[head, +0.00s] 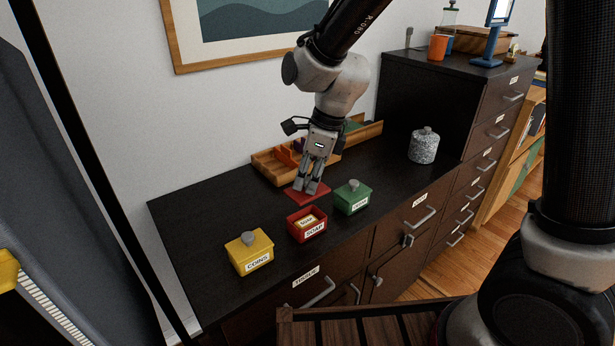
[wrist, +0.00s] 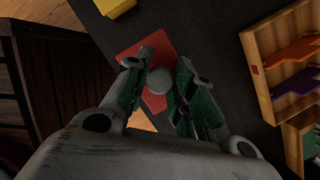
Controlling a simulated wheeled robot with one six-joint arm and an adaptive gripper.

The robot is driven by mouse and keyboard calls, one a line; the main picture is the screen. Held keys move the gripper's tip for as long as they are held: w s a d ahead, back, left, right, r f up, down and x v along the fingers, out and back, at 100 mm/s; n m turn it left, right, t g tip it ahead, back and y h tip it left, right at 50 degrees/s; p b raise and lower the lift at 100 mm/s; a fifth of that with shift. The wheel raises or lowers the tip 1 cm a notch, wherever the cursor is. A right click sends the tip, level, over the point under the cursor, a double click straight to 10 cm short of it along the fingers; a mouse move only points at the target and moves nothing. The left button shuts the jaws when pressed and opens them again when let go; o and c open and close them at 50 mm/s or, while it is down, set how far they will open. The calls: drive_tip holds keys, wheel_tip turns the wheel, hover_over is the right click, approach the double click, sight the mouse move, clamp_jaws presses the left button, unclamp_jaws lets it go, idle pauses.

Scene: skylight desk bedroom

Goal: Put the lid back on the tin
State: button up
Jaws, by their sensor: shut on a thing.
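The red tin (head: 307,228), labelled SOAP, stands open on the dark cabinet top with a pale block (head: 306,221) inside. Its flat red lid (head: 296,194) is behind the tin, apart from it, and lies level at or just above the surface; I cannot tell which. My gripper (head: 312,187) points down over the lid and is shut on its round grey knob. The wrist view shows the knob (wrist: 157,80) between the fingers of the gripper (wrist: 162,70), with the red lid (wrist: 140,46) beyond. The fingers hide part of the lid.
A yellow COINS tin (head: 249,254) stands left of the red tin and a green lidded tin (head: 352,198) right of it. A wooden divided tray (head: 270,167) lies behind the lid. A speckled jar (head: 423,147) stands farther right. The cabinet top at the left is clear.

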sight(307, 197)
drive_tip(key=shift+f, duration=2.9)
drive_tip(key=shift+f, duration=0.9)
drive_tip(key=o, duration=1.1)
drive_tip(key=v, duration=1.2)
